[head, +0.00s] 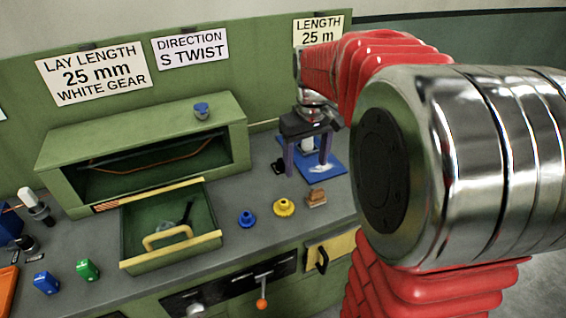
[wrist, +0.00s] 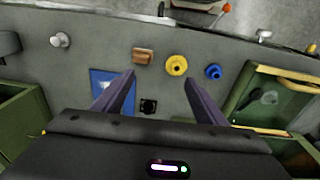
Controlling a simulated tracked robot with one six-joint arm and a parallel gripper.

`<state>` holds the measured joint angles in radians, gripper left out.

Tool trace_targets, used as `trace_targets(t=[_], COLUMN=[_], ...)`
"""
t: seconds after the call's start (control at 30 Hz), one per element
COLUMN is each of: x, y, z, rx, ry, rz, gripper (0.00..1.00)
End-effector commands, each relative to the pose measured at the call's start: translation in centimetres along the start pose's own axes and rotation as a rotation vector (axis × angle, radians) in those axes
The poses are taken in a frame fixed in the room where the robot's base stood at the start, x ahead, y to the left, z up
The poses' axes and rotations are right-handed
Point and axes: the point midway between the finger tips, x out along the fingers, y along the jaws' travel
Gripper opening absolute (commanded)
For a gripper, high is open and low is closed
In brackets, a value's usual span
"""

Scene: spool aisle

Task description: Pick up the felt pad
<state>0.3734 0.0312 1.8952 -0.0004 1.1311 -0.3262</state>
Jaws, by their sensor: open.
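Nothing in view is plainly marked as the felt pad. A small brown block-like piece (head: 316,198) lies on the grey bench, and it also shows in the wrist view (wrist: 143,56); I cannot tell whether it is felt. A flat blue sheet with a whitish patch (head: 334,170) lies behind it, partly hidden by my gripper, and shows in the wrist view (wrist: 101,82). My gripper (head: 306,172) is open above the bench by the blue sheet.
A yellow knob-like piece (head: 284,207) and a blue one (head: 247,219) stand left of the brown piece. An open green drawer (head: 135,258) juts out farther left, below a green cabinet (head: 60,160). A small black square (wrist: 148,106) lies near my fingers.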

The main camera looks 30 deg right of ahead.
Motion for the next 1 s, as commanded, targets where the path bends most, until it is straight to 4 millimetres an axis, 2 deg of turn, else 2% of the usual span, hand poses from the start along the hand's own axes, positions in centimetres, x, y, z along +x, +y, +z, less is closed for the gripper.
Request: trace_targets(t=[0.1, 0.3, 0.77, 1.0], x=[1.6, 3.0, 3.5, 6.3], y=[2.4, 4.5, 4.7, 4.6], z=[-1.1, -1.8, -1.9, -1.6], rx=[0.008, 0.01, 0.009, 0.009], ry=[-0.042, -0.077, -0.081, -0.084], rz=[-0.013, -0.026, -0.028, -0.029], gripper=[0.66, 0.66, 0.66, 0.66])
